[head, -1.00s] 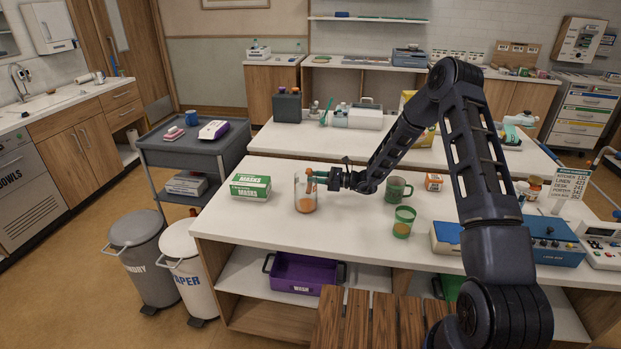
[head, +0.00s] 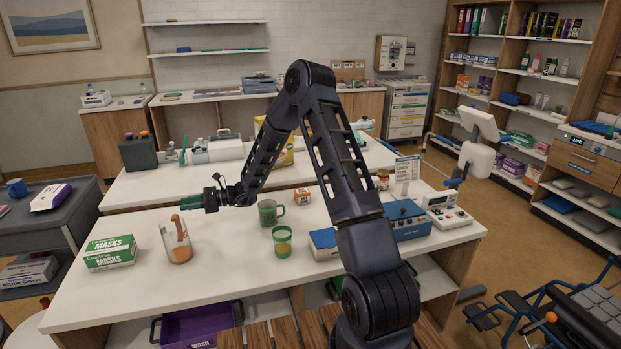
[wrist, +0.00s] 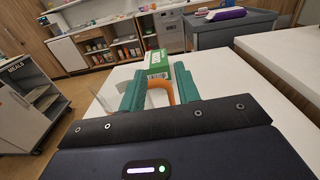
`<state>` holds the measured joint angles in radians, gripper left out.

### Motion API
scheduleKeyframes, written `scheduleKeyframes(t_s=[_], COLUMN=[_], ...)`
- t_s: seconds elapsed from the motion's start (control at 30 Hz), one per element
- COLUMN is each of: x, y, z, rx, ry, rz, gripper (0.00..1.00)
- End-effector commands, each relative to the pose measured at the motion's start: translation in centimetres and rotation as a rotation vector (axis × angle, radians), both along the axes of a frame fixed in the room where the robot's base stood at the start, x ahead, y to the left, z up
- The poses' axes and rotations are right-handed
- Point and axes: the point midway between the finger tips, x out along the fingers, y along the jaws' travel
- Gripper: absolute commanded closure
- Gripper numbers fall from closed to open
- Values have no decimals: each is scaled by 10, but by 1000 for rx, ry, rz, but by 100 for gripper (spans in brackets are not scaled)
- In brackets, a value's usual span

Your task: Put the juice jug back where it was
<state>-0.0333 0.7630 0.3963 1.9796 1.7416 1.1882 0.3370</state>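The juice jug (head: 178,246) is clear, with an orange handle and a little orange juice at the bottom. It stands upright on the white counter, right of the masks box. My gripper (head: 172,206) is level with the jug's top in the head view, its green fingers pointing left. In the wrist view my gripper (wrist: 159,92) has its fingers apart, and the jug's orange handle (wrist: 161,88) shows in the gap between them. I cannot tell whether either finger touches it. A green cup (head: 282,243) with orange juice stands right of the jug.
The masks box (head: 110,253) is close on the jug's left. A green mug (head: 268,212), a small orange-and-white box (head: 302,196) and a blue device (head: 405,220) stand to the right. The counter (head: 215,275) is bare in front of the jug. A purple wash bin (head: 200,325) sits below.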

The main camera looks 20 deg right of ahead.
Motion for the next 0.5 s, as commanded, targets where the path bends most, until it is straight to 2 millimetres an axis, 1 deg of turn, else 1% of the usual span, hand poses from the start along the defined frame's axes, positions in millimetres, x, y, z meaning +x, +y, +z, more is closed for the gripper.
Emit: scheduleKeyframes(t_s=[0.17, 0.3, 0.5], x=[-23, -47, -82], y=[-19, -41, -75], z=[35, 62, 96], rx=[-78, -162, -287], ry=[-135, -267, -445], rz=[80, 158, 264], gripper=[68, 68, 68])
